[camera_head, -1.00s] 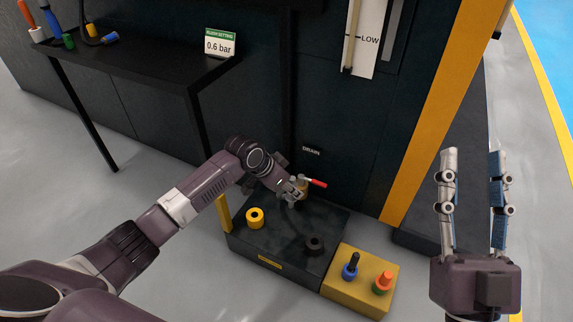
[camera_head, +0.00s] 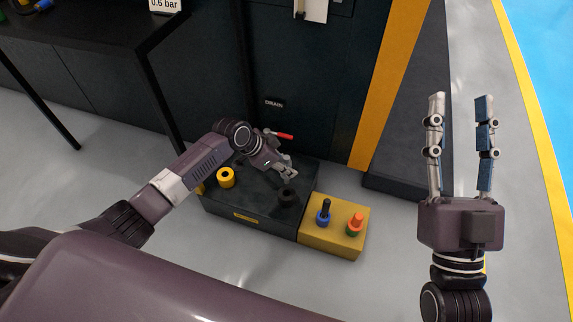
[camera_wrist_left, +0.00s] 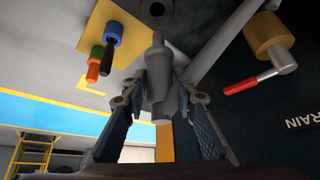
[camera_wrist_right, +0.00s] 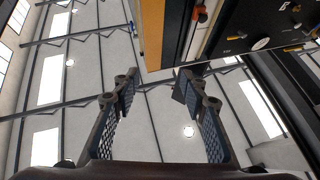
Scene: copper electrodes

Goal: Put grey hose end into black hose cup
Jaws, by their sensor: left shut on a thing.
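My left gripper (camera_head: 288,172) is shut on the grey hose end (camera_wrist_left: 159,72), which shows between its fingers (camera_wrist_left: 160,92) in the left wrist view. The fingers hide most of the hose end in the head view. The black hose cup (camera_head: 288,197) stands on the dark box, just below and in front of the left fingertips. The cup also shows at the top edge of the left wrist view (camera_wrist_left: 155,9), past the narrow tip of the hose end, with a gap between them. My right gripper (camera_head: 460,98) is open and empty, raised at the right.
The dark box (camera_head: 245,204) also bears a yellow cup (camera_head: 226,177). A yellow block (camera_head: 325,239) beside it holds blue and green cups with black and orange plugs. A red-handled drain valve (camera_head: 284,136) is close behind the left gripper. Free floor lies at the right.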

